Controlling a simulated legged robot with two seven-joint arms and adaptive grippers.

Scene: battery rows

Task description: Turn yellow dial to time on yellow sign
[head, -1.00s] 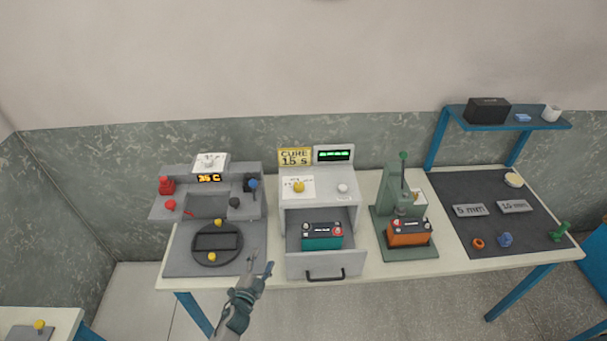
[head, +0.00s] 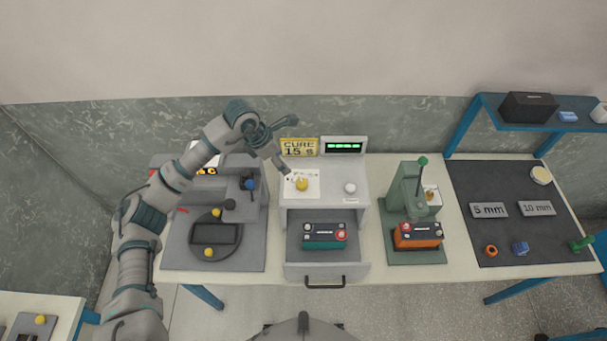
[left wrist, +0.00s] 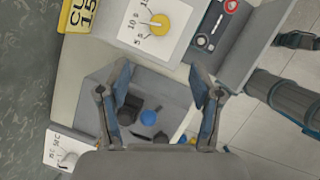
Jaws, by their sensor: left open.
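The yellow dial (head: 302,184) sits on a white scale card on top of the grey-white cabinet (head: 332,208). In the left wrist view the yellow dial (left wrist: 159,23) shows near the top, with marks at its left; its exact setting is hard to read. The yellow sign (head: 299,147) behind reads "CURE 15 s"; part of it shows in the left wrist view (left wrist: 77,14). My left gripper (head: 285,150) is open and empty, above and just left of the dial, apart from it. Its fingers (left wrist: 162,78) frame the grey station. My right gripper is not in view.
A green display (head: 344,147) stands beside the sign, a white knob (head: 350,188) right of the dial. The drawer (head: 327,270) below is open with a teal battery (head: 324,236) in it. A green press (head: 413,195) with an orange battery stands at the right.

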